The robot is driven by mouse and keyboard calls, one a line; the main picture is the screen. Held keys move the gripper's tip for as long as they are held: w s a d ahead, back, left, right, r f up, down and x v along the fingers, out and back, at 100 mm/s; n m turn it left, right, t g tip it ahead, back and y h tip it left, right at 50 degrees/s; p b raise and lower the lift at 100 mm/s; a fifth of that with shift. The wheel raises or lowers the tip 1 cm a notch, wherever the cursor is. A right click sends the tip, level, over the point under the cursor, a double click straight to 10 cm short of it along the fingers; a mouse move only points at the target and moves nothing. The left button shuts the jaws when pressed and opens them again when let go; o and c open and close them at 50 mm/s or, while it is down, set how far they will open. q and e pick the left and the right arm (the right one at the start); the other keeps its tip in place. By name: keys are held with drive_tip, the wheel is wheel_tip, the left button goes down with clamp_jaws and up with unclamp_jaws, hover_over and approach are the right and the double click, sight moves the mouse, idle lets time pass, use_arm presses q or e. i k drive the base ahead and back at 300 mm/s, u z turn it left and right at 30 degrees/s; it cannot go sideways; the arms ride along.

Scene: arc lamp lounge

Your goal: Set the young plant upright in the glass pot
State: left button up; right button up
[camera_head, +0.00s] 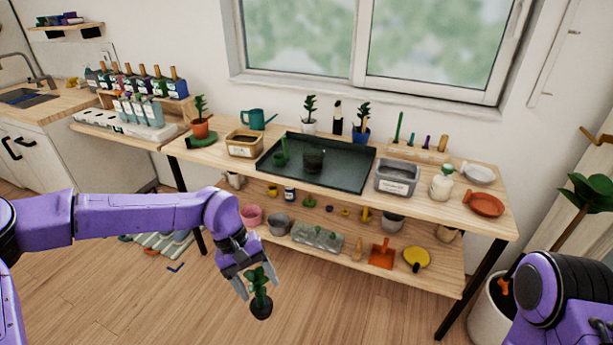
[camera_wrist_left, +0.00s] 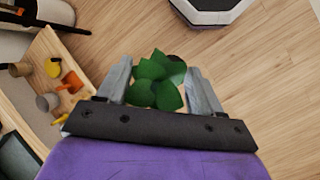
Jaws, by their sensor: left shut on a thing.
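The young plant (camera_head: 261,279) has green leaves above a dark root ball (camera_head: 261,310). My left gripper (camera_head: 257,287) is shut on it and holds it roughly upright in front of the bench, above the floor. In the left wrist view, its leaves (camera_wrist_left: 158,82) fill the space between the fingers (camera_wrist_left: 160,88); the stem is hidden there. A dark, see-through pot, which looks like the glass pot (camera_head: 314,161), stands in the dark tray (camera_head: 345,177) on the bench top, beyond and above the gripper. My right gripper is out of view.
A small green item (camera_head: 281,157) is in the tray, left of the pot. A tan bin (camera_head: 244,146) and a grey bin (camera_head: 397,178) flank the tray. Potted plants and a teal watering can (camera_head: 256,119) line the back. The lower shelf holds several pots and tools.

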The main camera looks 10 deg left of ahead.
sight(313, 159)
drive_tip(key=u, duration=0.75)
drive_tip(key=i, duration=1.15)
drive_tip(key=z, duration=0.25)
